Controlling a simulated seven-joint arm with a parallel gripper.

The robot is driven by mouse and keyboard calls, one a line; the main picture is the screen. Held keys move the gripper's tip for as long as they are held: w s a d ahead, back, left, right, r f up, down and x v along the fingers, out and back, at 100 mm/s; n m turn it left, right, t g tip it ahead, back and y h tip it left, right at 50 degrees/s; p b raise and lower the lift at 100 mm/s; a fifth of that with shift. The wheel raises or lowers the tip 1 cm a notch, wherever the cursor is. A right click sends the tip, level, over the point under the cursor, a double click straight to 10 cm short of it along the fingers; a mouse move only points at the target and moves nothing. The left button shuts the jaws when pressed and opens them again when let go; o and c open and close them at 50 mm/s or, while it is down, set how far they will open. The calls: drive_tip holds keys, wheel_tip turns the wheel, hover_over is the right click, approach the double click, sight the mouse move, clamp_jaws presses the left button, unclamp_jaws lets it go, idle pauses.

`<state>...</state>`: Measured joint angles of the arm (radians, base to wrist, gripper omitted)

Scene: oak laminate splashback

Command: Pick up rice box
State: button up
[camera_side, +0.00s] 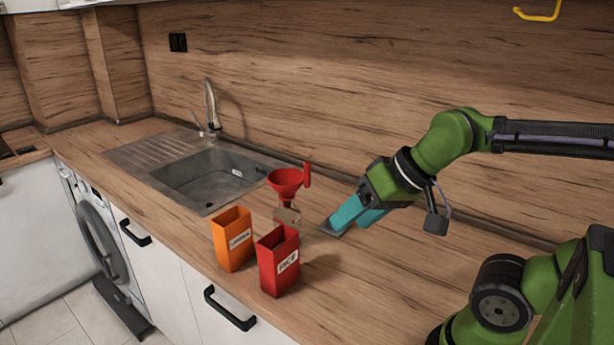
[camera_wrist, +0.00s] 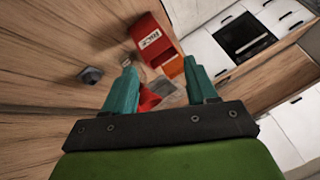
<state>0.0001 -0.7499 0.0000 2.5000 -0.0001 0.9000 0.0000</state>
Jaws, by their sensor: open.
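The rice box (camera_side: 267,268) is an open-topped red box with a white RICE label, upright near the counter's front edge. In the wrist view the rice box (camera_wrist: 147,40) appears beyond the fingers, toward the top. My gripper (camera_side: 345,219) has teal fingers, pointing down and left above the counter, to the right of the rice box and farther back. In the wrist view my gripper (camera_wrist: 162,74) is open, with its fingers well apart. The rice box is not between the fingers, and a clear gap separates them in the side view.
An orange labelled box (camera_side: 230,243) stands just left of the rice box. A red funnel (camera_side: 285,179) sits above a small clear container (camera_side: 288,216) behind it. The sink (camera_side: 205,180) is farther left. A small dark object (camera_wrist: 90,75) shows in the wrist view.

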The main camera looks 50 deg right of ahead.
drive_tip(key=o, duration=0.6)
drive_tip(key=shift+o, duration=0.2)
